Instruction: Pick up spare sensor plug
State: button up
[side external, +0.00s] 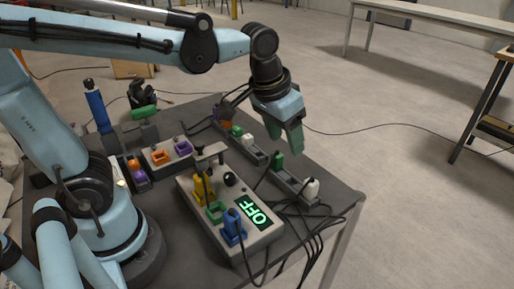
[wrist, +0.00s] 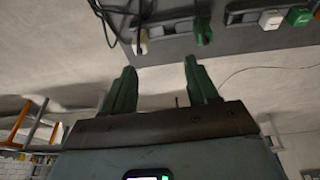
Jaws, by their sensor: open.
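My gripper (side external: 292,142) hangs in the air above the far right side of the dark table, fingers pointing down. In the wrist view its two green fingers (wrist: 159,63) are apart with nothing between them. A grey holder on the table has a green plug (side external: 278,160) and a white plug (side external: 312,187) with cables. A second holder behind it has a white plug (side external: 247,140) and a green plug (side external: 236,131). The wrist view also shows a white plug (wrist: 141,45) and a green plug (wrist: 203,32) beyond the fingertips. I cannot tell which plug is the spare sensor one.
A grey box with a lit OFF display (side external: 255,212) carries yellow (side external: 201,190), green (side external: 215,212) and blue (side external: 233,228) connectors. A tray with orange and purple sockets (side external: 183,148) stands behind it. Loose black cables (side external: 312,228) drape over the table's right edge.

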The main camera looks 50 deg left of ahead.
aim_at(312, 178)
jog(key=w+d+f+g, duration=0.1)
jog(key=w+d+g, duration=0.15)
jog(key=d, duration=0.25)
jog(key=w+f, duration=0.1)
jog(key=f, duration=0.7)
jog(key=w+f, duration=0.1)
jog(key=f, duration=0.3)
jog(key=shift+w+a, duration=0.25)
jog(key=shift+w, duration=0.05)
jog(key=shift+r, duration=0.1)
grip_shut()
